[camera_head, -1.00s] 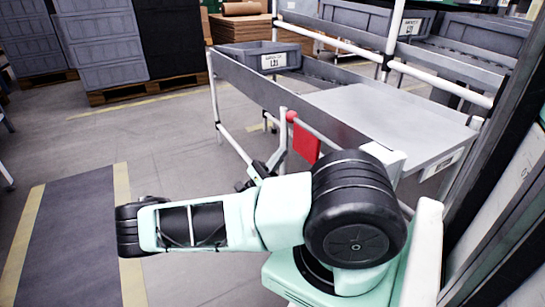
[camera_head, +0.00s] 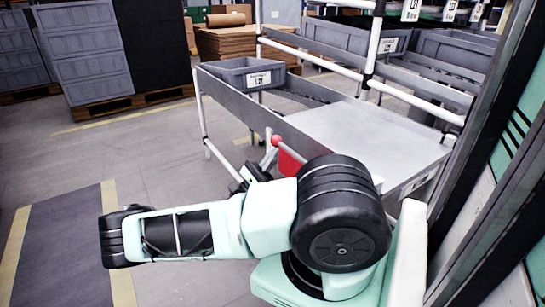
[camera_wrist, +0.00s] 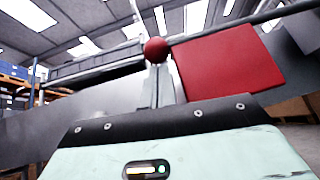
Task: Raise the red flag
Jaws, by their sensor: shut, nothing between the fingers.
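The red flag (camera_head: 290,161) hangs from a thin rod with a red ball (camera_head: 277,141) at its left end, beside the rack's grey side rail. My arm hides its lower right part in the head view. In the wrist view the flag (camera_wrist: 228,62) fills the upper right, and the ball (camera_wrist: 155,49) is at upper centre. My gripper (camera_head: 266,160) is close to the ball end, largely behind my arm. Its shut, empty fingers (camera_wrist: 158,72) point up toward the ball, just below it in the picture. I cannot tell whether they touch.
The rack has a flat grey shelf (camera_head: 365,132) and a grey bin (camera_head: 246,74) at its far left corner. A dark upright post (camera_head: 460,150) stands close on the right. Crates on a pallet (camera_head: 85,55) stand at the back left. The floor (camera_head: 150,165) left of the rack is clear.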

